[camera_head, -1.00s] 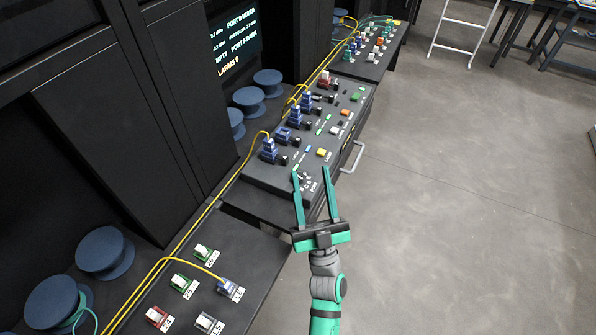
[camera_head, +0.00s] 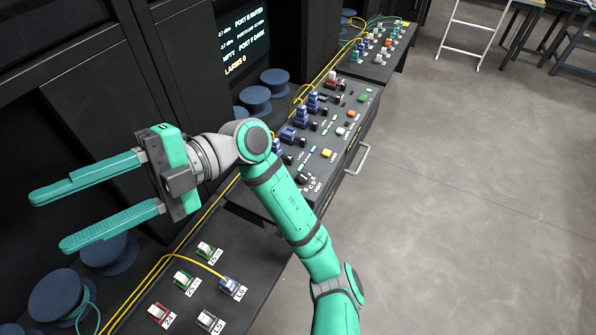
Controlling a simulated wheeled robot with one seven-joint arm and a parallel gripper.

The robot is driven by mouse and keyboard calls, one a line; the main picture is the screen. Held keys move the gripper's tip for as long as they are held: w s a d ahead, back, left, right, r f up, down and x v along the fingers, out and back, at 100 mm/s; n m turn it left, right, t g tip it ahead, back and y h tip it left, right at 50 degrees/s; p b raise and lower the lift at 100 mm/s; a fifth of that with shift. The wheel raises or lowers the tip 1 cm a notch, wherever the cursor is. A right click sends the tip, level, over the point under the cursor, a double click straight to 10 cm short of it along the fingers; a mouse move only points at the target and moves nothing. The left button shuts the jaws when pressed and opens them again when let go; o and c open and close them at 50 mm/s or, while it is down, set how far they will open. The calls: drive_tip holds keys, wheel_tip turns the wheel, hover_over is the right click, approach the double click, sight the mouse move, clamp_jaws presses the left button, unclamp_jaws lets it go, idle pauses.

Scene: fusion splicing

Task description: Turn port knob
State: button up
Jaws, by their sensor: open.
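The port knob (camera_head: 302,179) is a small black dial at the near end of the sloped black console (camera_head: 268,207), with white letters around it and the word PORT beside it. My arm passes just in front of it, and its pointer direction is too small to tell. My gripper (camera_head: 50,221) is at the left, well away from the knob. Its two long green fingers are spread apart, point left and hold nothing.
A near table (camera_head: 262,262) holds several labelled connectors, one with a yellow cable (camera_head: 200,262). Blue spools (camera_head: 57,297) stand at the left. A screen (camera_head: 240,35) behind the console shows port text. Grey floor (camera_head: 470,210) at the right is clear.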

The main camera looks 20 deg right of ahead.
wheel_tip(320, 180, down, 5)
drive_tip(key=s+a+h, duration=0.2)
drive_tip(key=h, duration=0.2)
drive_tip(key=m+t+h, duration=0.8)
drive_tip(key=m+h, duration=0.5)
drive_tip(key=h, duration=0.2)
hover_over(302, 176)
wheel_tip(302, 176, down, 16)
drive_tip(key=r, duration=0.1)
wheel_tip(302, 176, down, 11)
drive_tip(key=shift+r, duration=0.1)
drive_tip(key=shift+n, duration=0.3)
drive_tip(key=c, duration=1.1)
